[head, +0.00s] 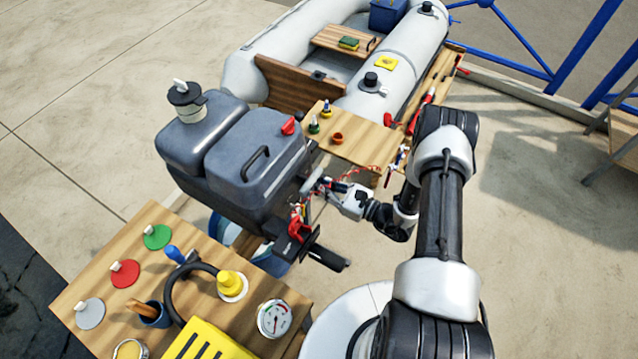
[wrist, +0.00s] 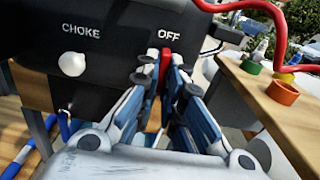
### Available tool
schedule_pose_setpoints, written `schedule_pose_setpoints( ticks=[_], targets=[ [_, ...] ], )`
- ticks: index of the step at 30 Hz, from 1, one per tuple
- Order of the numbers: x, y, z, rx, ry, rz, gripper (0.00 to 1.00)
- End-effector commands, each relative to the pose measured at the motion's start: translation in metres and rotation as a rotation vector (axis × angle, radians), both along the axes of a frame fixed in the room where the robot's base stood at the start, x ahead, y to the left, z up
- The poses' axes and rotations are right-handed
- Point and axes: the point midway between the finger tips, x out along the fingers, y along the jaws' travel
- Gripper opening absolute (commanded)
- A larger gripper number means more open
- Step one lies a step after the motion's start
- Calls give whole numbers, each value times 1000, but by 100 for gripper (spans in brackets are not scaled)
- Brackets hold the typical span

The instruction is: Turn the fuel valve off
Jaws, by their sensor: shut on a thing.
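The fuel valve's red lever (wrist: 165,62) shows in the wrist view as a narrow upright piece just below the white OFF label (wrist: 169,36) on the black engine panel (wrist: 115,22). My gripper (wrist: 166,76) is shut on the red lever, one fingertip at each side. The fingers hide the lower part of the lever and its pivot. In the head view my gripper (head: 322,186) reaches in from the right against the side of the grey outboard engine (head: 262,150). The lever cannot be made out there.
A white choke knob (wrist: 72,64) sits left of the lever. A red hose (wrist: 275,25) hangs at the right. A wooden shelf (head: 365,143) with small bottles and an orange ring (head: 337,138) is close behind my gripper. A cluttered wooden bench (head: 205,300) stands in front.

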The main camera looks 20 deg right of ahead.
Motion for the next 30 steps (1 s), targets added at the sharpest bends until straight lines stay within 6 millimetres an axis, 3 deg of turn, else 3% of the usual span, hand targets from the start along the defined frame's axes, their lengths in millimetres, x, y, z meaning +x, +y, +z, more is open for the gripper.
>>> schedule_pose_setpoints(
  ticks=[5,6,14,24,30],
  targets=[
    [0,0,0,-1,-3,0,0],
    [0,0,0,-1,-3,0,11],
    [0,0,0,-1,-1,0,28],
    [-1,-2,0,0,0,-1,28],
    [-19,-21,0,1,3,-6,28]
  ],
)
